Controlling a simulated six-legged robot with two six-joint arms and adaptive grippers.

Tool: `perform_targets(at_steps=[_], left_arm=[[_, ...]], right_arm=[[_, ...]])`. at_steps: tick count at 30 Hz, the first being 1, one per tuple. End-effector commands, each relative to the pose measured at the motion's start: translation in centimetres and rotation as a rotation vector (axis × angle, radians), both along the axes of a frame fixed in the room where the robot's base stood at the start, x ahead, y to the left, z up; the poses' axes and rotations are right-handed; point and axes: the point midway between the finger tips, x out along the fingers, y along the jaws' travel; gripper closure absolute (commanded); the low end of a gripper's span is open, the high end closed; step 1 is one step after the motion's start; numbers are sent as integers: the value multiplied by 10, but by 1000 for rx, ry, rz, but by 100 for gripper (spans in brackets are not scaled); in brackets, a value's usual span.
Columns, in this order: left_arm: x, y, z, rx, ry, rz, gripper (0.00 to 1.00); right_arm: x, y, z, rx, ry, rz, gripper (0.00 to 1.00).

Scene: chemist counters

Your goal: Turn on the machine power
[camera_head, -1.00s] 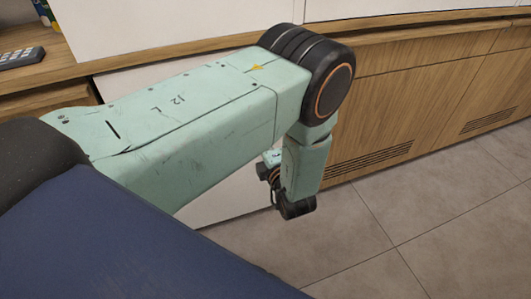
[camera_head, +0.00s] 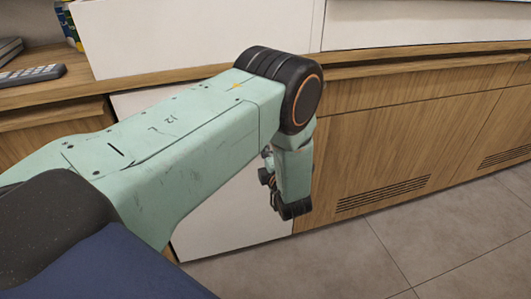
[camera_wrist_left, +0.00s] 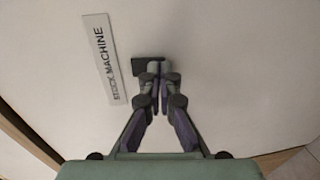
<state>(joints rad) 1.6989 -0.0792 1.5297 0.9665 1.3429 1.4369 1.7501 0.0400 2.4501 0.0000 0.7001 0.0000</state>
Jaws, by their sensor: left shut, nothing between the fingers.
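In the left wrist view, a white machine panel (camera_wrist_left: 225,60) fills most of the picture. It bears a tilted pale label (camera_wrist_left: 106,60) reading "STOCK MACHINE". Right of the label is a small dark rectangular part (camera_wrist_left: 139,67), perhaps the power switch. My left gripper (camera_wrist_left: 159,68) is shut and empty, its fingertips overlapping the right side of this dark part. I cannot tell whether they touch it. In the head view, the white panel (camera_head: 235,225) shows low under the counter, behind my left arm, and the left fingertips cannot be made out. My right gripper is not in view.
A wooden counter (camera_head: 420,62) runs across the back, with wooden cabinet fronts (camera_head: 400,120) and vent slots to the right of the panel. The tiled floor (camera_head: 440,235) at the right is clear.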

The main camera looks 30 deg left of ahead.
Motion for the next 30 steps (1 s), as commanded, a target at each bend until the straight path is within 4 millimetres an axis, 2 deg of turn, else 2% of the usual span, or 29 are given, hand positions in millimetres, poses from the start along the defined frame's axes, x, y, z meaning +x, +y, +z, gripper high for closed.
perform_targets(at_steps=[2, 11, 14, 24, 30], left_arm=[[3, 5, -3, -1, -1, 2, 100], [1, 1, -2, -1, 1, 0, 100], [-6, -8, -1, -1, 2, -3, 100], [-49, -60, 8, 2, 0, -6, 100], [-67, -79, 11, 1, 0, -3, 100]], right_arm=[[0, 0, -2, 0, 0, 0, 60], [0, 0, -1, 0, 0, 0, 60], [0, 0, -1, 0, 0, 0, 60], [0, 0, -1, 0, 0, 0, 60], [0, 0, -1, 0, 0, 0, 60]])
